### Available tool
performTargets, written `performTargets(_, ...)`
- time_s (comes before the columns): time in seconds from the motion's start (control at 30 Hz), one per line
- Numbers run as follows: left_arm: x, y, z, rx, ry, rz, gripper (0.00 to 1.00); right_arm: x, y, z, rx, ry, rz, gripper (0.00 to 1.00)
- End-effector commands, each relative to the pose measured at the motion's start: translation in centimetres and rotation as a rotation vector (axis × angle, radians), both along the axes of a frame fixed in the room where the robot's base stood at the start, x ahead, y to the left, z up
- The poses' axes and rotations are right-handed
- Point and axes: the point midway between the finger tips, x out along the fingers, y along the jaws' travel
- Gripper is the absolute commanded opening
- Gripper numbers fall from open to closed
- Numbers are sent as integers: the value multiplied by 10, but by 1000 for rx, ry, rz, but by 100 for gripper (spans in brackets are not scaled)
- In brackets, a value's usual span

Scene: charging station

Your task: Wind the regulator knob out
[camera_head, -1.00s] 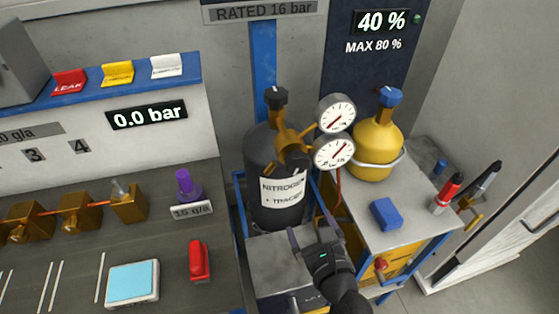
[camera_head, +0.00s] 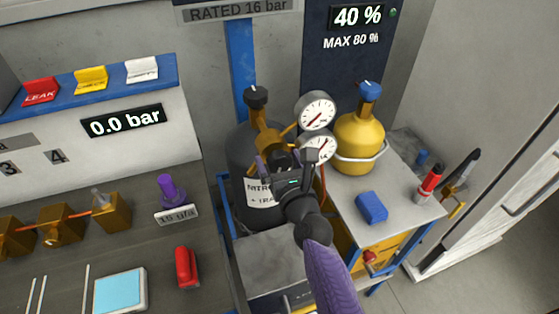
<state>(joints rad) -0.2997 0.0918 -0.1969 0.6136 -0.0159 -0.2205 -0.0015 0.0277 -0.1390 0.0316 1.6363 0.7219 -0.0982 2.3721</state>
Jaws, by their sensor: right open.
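The brass regulator (camera_head: 267,137) sits on top of the dark grey nitrogen cylinder (camera_head: 241,150), with two round white gauges, an upper one (camera_head: 317,110) and a lower one (camera_head: 320,147). A black knob (camera_head: 256,96) tops the cylinder valve. My right gripper (camera_head: 287,162) is open in front of the regulator's lower front, its fingers spread to either side of a dark part there. That part looks like the regulator knob and is mostly hidden by the gripper. I cannot tell whether the fingers touch it. My left gripper is out of view.
A yellow cylinder (camera_head: 360,138) with a blue knob stands right of the gauges on a grey cart, near a blue block (camera_head: 371,208). The bench at left holds a purple knob (camera_head: 172,190) and a red object (camera_head: 187,267). A display (camera_head: 124,120) reads 0.0 bar.

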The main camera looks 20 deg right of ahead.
Motion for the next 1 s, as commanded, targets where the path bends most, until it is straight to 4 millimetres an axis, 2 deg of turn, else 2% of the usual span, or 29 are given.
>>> performTargets(0.03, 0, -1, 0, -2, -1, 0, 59, 0, 0, 0, 0, 0, 0, 96)
performTargets(0.07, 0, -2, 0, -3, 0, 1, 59, 0, 0, 0, 0, 0, 0, 89)
performTargets(0.4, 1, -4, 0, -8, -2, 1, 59, 0, 0, 0, -1, 0, 0, 17)
performTargets(0.43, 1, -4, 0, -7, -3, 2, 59, 0, 0, 0, -1, 0, 0, 15)
performTargets(0.73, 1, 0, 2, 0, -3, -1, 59, 0, 0, 0, -51, -2, 0, 15)
performTargets(1.0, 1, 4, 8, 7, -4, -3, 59, 0, 0, 1, -239, -7, 1, 15)
